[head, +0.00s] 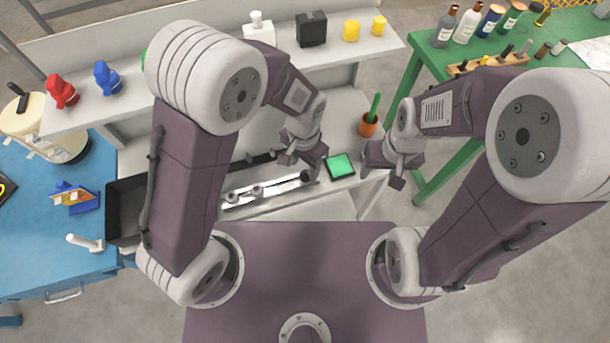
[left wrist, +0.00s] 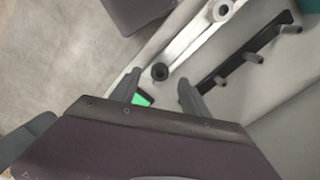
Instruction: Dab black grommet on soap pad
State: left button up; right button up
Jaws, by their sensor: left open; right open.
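The black grommet (head: 305,176) is a small dark ring at the right end of a pale metal rail on the bench. It also shows in the left wrist view (left wrist: 160,71), just beyond and between my fingertips. The soap pad (head: 340,167) is a bright green square in a black tray, right of the grommet. Part of it shows between my fingers in the left wrist view (left wrist: 143,100). My left gripper (head: 305,163) is open and empty, close above the grommet. My right gripper (head: 390,179) is open and empty, right of the pad near the bench end.
The pale rail (head: 270,190) carries several round fittings. A terracotta pot (head: 368,125) with a green stick stands behind the pad. A black bin (head: 126,205) is at the left. An upper shelf (head: 372,45) crosses behind, holding several coloured items.

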aim_at(304, 174)
pick_arm(q)
jog(key=shift+w+d+f, duration=0.1)
jog(key=shift+d+f, duration=0.05)
jog(key=shift+f, duration=0.25)
notch_tip(304, 174, down, 5)
jog(key=shift+w+f, duration=0.1)
grip_shut()
